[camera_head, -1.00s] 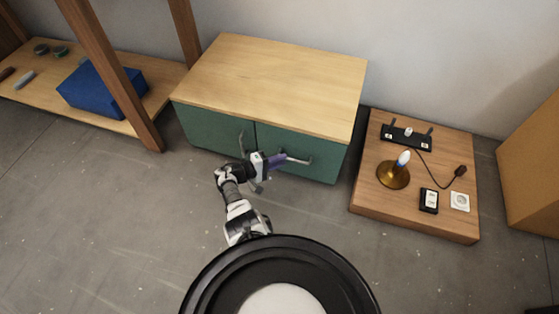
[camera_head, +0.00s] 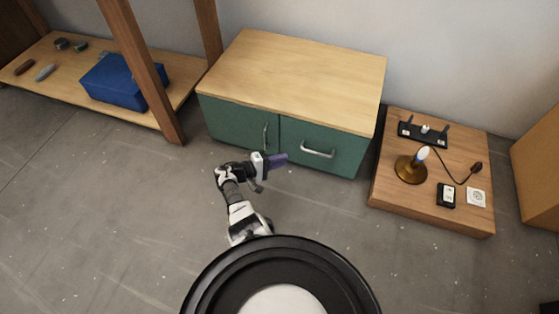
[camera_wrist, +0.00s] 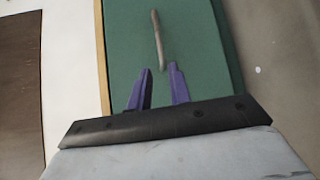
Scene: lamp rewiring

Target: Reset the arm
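My gripper (camera_head: 284,158) is in front of the green cabinet (camera_head: 325,158), left of the right door's metal handle (camera_head: 318,153) and apart from it. Its purple fingers point right in the head view. In the wrist view my gripper (camera_wrist: 160,68) has its two fingers spread, with a gap and nothing between them. A grey handle (camera_wrist: 157,38) on a green door (camera_wrist: 190,40) shows just beyond the fingertips. Both cabinet doors look shut, and the left door has its own upright handle (camera_head: 265,138).
At right, a low wooden platform (camera_head: 400,195) holds a brass lamp (camera_head: 411,168), a black holder (camera_head: 423,133), a plug with cord (camera_head: 475,167) and sockets (camera_head: 446,195). At left, a shelf (camera_head: 45,85) holds a blue box (camera_head: 123,82). Grey floor (camera_head: 110,220) is open at front left.

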